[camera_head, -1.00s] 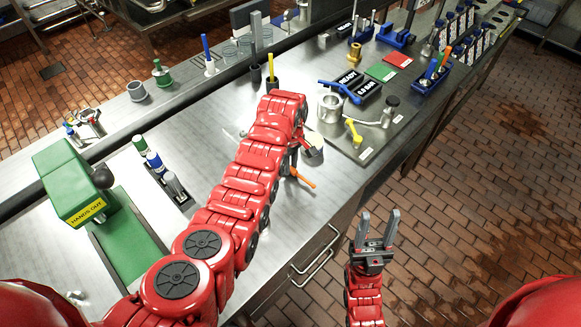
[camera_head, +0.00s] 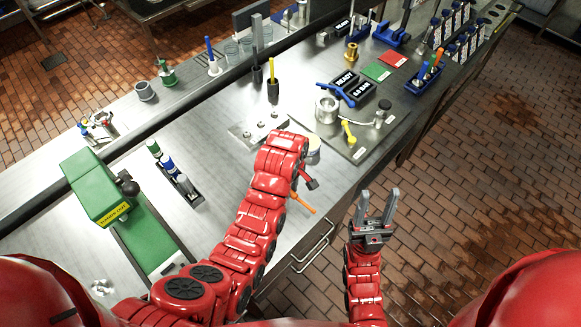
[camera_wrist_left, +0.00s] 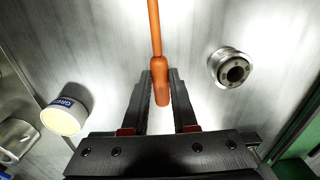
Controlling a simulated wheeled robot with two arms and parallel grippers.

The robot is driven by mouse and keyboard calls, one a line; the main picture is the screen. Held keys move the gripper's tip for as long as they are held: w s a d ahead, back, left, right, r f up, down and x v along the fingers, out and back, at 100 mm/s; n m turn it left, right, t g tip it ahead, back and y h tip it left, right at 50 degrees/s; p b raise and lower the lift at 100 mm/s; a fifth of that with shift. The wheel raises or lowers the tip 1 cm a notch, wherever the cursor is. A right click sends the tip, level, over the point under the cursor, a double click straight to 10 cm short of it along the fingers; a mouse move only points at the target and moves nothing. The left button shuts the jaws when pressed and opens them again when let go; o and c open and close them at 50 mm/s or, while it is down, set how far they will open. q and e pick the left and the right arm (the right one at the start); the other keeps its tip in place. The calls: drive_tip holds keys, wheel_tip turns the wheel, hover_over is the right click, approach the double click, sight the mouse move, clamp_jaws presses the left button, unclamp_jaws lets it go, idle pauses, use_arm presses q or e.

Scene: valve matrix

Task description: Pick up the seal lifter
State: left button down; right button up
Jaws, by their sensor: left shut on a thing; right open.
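The seal lifter, which I take to be the slim orange tool (camera_head: 303,203), shows near the bench's front edge, beside my left arm's end. In the left wrist view its orange handle (camera_wrist_left: 162,75) lies between the fingers of my left gripper (camera_wrist_left: 160,85), which is shut on it. The handle's thick end points back toward the gripper, and its thin shaft runs out of the top of that view. I cannot tell whether it is clear of the bench. In the head view my arm mostly hides the left gripper. My right gripper (camera_head: 380,195) is open and empty, over the floor in front of the bench.
A grease tin (camera_wrist_left: 66,112) stands left of the left gripper and a round metal fitting (camera_wrist_left: 231,68) right of it. A plate with small metal parts (camera_head: 258,128) lies behind my left arm. A green press (camera_head: 97,188) stands at left. A drawer handle (camera_head: 312,253) juts from the bench front.

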use_arm(q)
drive_tip(key=shift+s, duration=1)
drive_tip(key=shift+s+r, duration=0.2)
drive_tip(key=shift+s, duration=1.15)
drive_tip(key=w+a+r+m+b, duration=0.1)
drive_tip(key=w+r+m+b, duration=0.2)
drive_tip(key=w+b, duration=0.35)
drive_tip(key=w+r+m+b, duration=0.3)
drive_tip(key=w, duration=0.6)
drive_tip(key=w+a+r+m+b, duration=0.1)
drive_tip(key=a+b, duration=0.3)
drive_tip(key=a, duration=0.4)
drive_tip(key=w+a+r+m+b, duration=0.1)
drive_tip(key=a+r+m+b, duration=0.1)
drive_tip(key=a+b, duration=0.3)
drive_tip(key=shift+a+r+m, duration=0.2)
drive_tip(key=shift+a+m, duration=0.1)
drive_tip(key=shift+a, duration=1.45)
drive_tip(key=shift+d, duration=0.1)
